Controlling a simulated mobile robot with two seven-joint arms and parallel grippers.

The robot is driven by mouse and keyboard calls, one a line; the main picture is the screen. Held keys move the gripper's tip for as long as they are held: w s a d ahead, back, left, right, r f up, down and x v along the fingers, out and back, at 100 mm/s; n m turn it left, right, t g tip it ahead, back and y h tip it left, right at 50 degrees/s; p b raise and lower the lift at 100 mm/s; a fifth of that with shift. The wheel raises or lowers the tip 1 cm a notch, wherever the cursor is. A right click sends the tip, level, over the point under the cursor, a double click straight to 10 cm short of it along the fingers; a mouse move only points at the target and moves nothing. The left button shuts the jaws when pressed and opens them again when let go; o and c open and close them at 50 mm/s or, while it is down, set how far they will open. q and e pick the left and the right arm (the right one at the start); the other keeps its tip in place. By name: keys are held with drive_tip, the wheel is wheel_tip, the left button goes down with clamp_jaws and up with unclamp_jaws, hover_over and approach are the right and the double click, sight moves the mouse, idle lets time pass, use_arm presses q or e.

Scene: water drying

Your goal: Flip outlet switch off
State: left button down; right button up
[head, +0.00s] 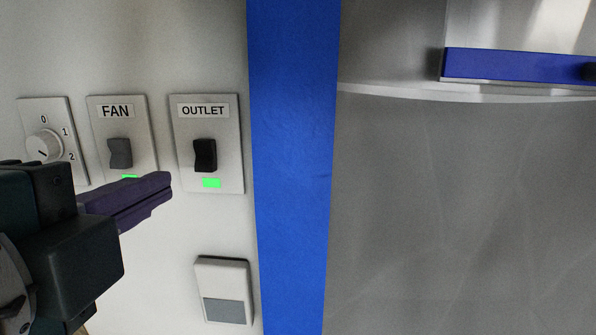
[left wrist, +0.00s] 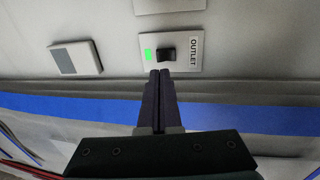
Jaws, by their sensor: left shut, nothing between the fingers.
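The OUTLET switch (head: 205,155) is a black rocker on a light plate (head: 226,140) on the wall, with a lit green lamp (head: 211,183) below it. My left gripper (head: 168,190) is shut and empty, with its fingertips to the lower left of the rocker in the head view. In the left wrist view, the closed fingertips (left wrist: 160,72) point at the black rocker (left wrist: 166,53) and lie just short of it in the picture; I cannot tell whether they touch. The green lamp (left wrist: 148,54) shows there too. My right gripper is in neither view.
A FAN switch (head: 120,153) and a numbered dial (head: 45,146) sit to the left, partly behind my left gripper. A grey-and-white cover (head: 223,290) is below. A blue vertical strip (head: 292,170) stands to the right, beside a grey panel (head: 460,200).

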sight(202, 165)
use_arm(q)
drive_tip(key=w+p, duration=0.1)
drive_tip(key=w, duration=0.2)
drive_tip(key=w+p, duration=0.1)
drive_tip(key=w, duration=0.1)
drive_tip(key=shift+w+d+f, duration=0.1)
drive_tip(key=shift+w+f, duration=0.1)
drive_tip(key=shift+w, duration=0.2)
drive_tip(key=shift+w+f+p, duration=0.3)
drive_tip(key=shift+w+p, duration=0.1)
drive_tip(key=shift+w, duration=0.45)
